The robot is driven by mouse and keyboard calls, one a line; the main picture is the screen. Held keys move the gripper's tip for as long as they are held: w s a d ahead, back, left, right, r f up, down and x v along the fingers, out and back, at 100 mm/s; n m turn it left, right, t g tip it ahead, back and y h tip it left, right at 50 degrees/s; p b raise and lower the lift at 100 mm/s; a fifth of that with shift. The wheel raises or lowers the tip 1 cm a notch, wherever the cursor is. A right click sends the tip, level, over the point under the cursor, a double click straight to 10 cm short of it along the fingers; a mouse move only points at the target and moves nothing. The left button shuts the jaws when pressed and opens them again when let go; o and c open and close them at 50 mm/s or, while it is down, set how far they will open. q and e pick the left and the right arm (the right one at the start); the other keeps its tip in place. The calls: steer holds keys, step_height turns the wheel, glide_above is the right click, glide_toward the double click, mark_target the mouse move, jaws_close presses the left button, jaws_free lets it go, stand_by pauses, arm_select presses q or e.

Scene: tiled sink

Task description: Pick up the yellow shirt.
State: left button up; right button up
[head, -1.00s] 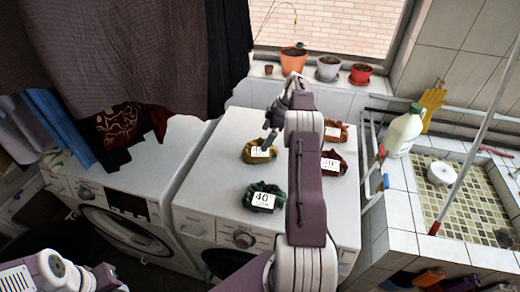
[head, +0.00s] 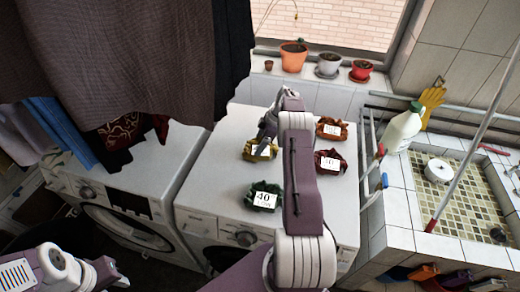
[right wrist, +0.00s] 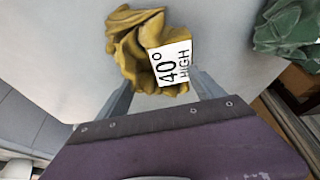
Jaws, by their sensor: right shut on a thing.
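The yellow shirt (head: 252,153) is a crumpled bundle with a white label, on top of the right-hand white washing machine. It shows large in the right wrist view (right wrist: 135,45), where its label reads 40° HIGH. My right gripper (head: 264,146) is down at the shirt and shut on it. In the right wrist view its fingers (right wrist: 163,92) stand on either side of the shirt's near part. The shirt still appears to rest on the machine top. My left gripper (head: 112,274) is at the lower left, away from the shirt; its fingertips are too unclear to judge.
Green (head: 264,197), dark red (head: 330,162) and orange (head: 332,127) bundles with labels lie on the same machine top. Dark cloth (head: 130,60) hangs at the upper left. A tiled sink (head: 465,195) with a white bottle (head: 402,130) stands at the right.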

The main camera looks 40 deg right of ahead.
mark_target(255, 144)
steer(key=shift+s, duration=0.15)
steer(key=shift+c, duration=0.9)
steer(key=shift+r, duration=0.1)
steer(key=r, duration=0.1)
steer(key=r+b, duration=0.2)
steer(key=shift+w+d, duration=0.1)
steer(key=shift+w, duration=0.15)
step_height(255, 144, up, 7)
steer(key=shift+s, duration=0.15)
